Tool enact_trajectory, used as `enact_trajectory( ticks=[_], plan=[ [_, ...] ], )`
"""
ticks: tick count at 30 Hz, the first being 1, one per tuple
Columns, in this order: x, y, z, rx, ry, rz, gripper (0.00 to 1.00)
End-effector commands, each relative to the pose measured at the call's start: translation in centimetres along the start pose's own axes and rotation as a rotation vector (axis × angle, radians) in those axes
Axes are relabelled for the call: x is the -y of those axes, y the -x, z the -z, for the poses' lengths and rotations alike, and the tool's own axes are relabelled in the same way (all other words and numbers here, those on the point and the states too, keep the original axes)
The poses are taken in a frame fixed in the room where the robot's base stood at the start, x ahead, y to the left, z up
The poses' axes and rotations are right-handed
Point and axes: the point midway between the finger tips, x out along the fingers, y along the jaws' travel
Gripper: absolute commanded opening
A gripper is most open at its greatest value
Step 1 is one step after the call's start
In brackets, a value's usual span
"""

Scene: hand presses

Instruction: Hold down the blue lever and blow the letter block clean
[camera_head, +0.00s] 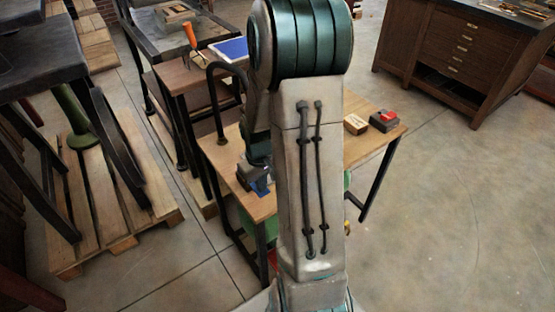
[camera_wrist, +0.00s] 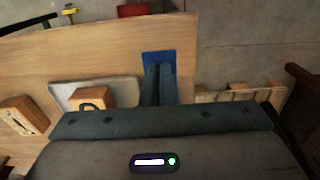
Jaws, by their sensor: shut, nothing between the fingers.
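The blue lever (camera_wrist: 158,56) shows in the wrist view as a flat blue piece at the fingertips, partly covered by them. In the head view a blue piece (camera_head: 262,187) shows low beside my arm. My gripper (camera_wrist: 160,70) is shut and empty, its fingers over the lever; I cannot tell whether they press on it. My gripper partly hides the plate. The block is hidden in the head view.
Another marked wooden block (camera_wrist: 22,116) lies at the far left of the wrist view. On the bench (camera_head: 365,150), a light block (camera_head: 356,124) and a dark device with a red top (camera_head: 384,120) stand right of my arm. A curved black tube (camera_head: 217,95) rises at the bench's left.

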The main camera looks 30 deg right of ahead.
Motion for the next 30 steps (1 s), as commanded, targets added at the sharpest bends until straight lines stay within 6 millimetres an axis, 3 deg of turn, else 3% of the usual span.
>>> enact_trajectory(
  ticks=[1,15,30],
  plan=[
    [0.0,1.0,0.0,-0.001,0.0,0.0,0.0],
    [0.0,5.6,0.0,0.0,0.0,0.0,0.0],
    [0.0,5.6,0.0,0.001,0.0,0.0,0.0]
  ],
)
